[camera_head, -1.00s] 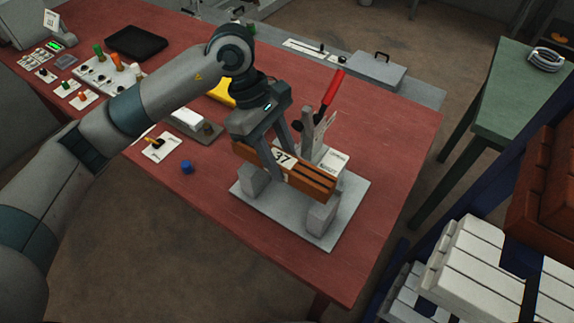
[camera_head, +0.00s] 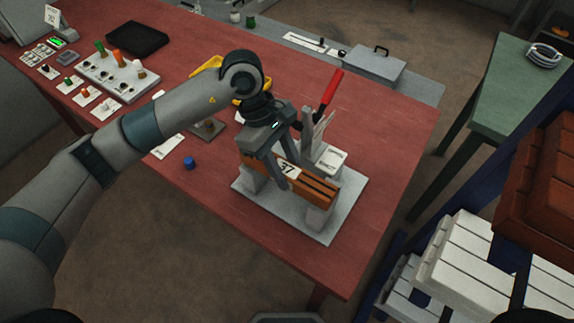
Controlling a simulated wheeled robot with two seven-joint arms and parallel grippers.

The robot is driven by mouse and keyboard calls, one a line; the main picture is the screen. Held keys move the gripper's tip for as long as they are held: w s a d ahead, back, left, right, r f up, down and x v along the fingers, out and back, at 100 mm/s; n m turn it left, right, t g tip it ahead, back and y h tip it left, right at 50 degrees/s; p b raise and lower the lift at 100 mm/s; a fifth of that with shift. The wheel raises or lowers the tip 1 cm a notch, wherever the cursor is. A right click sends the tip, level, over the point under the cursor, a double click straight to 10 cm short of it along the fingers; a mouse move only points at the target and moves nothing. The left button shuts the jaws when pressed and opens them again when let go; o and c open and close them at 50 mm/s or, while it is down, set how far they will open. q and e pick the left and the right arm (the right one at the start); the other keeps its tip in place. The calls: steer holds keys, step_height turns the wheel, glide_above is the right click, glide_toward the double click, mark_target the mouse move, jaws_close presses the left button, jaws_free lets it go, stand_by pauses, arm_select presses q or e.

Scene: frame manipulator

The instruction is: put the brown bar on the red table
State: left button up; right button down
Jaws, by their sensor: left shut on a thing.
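The brown bar (camera_head: 318,190) is a long orange-brown block with grooves and a white label reading 37. It lies across two grey blocks of a fixture on a light grey plate (camera_head: 338,226), which sits on the red table (camera_head: 390,145). My left gripper (camera_head: 287,172) is shut on the bar near its middle, with its fingers either side of the label. The far side of the bar is partly hidden by the gripper, so I cannot tell whether it rests fully on the blocks. My right gripper does not show.
A clamp with a red handle (camera_head: 332,90) stands just behind the bar. A blue knob (camera_head: 189,162) lies to the left. Bare table lies right of the plate. A green table (camera_head: 505,95) stands at right.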

arm_select(q)
steer(key=shift+f, duration=0.1)
steer(key=o, duration=1.3)
steer(key=shift+c, duration=0.2)
steer(key=shift+w+a+r, duration=0.1)
steer(key=shift+r, duration=0.2)
steer(key=b+v, duration=0.4)
steer(key=v, duration=0.6)
steer(key=shift+r, duration=0.2)
steer(key=shift+w+a+r, duration=0.1)
steer(key=shift+a+r, duration=0.1)
steer(key=shift+r, duration=0.35)
